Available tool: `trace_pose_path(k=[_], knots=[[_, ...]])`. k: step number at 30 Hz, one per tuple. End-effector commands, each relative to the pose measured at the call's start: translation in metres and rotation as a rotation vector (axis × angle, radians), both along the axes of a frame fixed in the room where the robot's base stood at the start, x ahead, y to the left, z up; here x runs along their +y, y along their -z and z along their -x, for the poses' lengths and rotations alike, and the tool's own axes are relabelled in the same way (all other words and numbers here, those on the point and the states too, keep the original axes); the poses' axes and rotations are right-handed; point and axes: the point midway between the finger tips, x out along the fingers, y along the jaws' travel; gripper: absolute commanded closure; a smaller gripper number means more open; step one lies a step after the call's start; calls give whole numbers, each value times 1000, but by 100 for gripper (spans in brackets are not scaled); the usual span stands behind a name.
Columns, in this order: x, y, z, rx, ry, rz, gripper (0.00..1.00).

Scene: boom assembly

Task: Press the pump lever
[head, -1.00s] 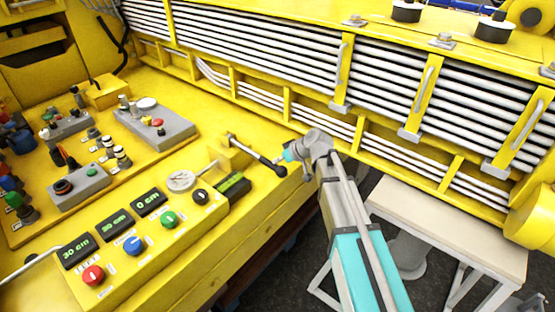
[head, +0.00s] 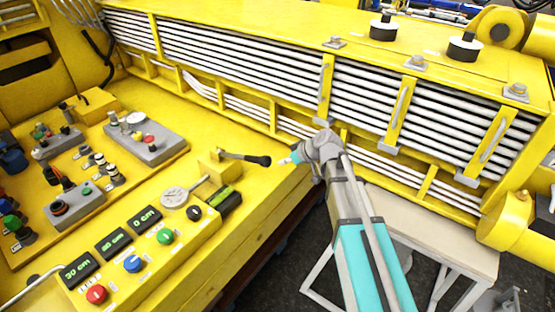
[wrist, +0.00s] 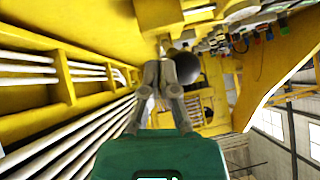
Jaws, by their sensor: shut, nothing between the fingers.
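The pump lever (head: 243,157), a metal rod with a black grip, sticks out to the right from a yellow block on the control panel in the head view. It lies nearly level in that picture. My gripper (head: 285,161) is just right of the grip's end, with a small gap between them in the picture. In the wrist view, my gripper (wrist: 165,82) is shut and empty. The lever's rounded dark end (wrist: 187,67) shows partly behind the fingers; contact cannot be told there.
A gauge (head: 174,197), coloured knobs and displays stand left of the lever on the yellow panel (head: 215,245). Grey control boxes (head: 148,137) are farther left. A yellow frame with white bars (head: 240,60) runs behind. A pale table (head: 455,235) stands at right.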

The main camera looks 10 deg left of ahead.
Motion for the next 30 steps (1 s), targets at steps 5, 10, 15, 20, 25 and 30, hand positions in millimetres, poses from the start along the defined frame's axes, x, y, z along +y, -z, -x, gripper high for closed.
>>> trace_pose_path(k=[5, 10, 15, 20, 25, 30], knots=[[-10, -10, 3, -1, 1, 0, 100], [-13, -12, 3, -1, 1, 0, 100], [-14, -11, 3, -1, 1, 0, 100], [-14, -11, 3, -1, 2, 0, 100], [-14, -11, 3, -1, 2, -1, 100], [-14, -11, 3, -1, 2, -1, 100]])
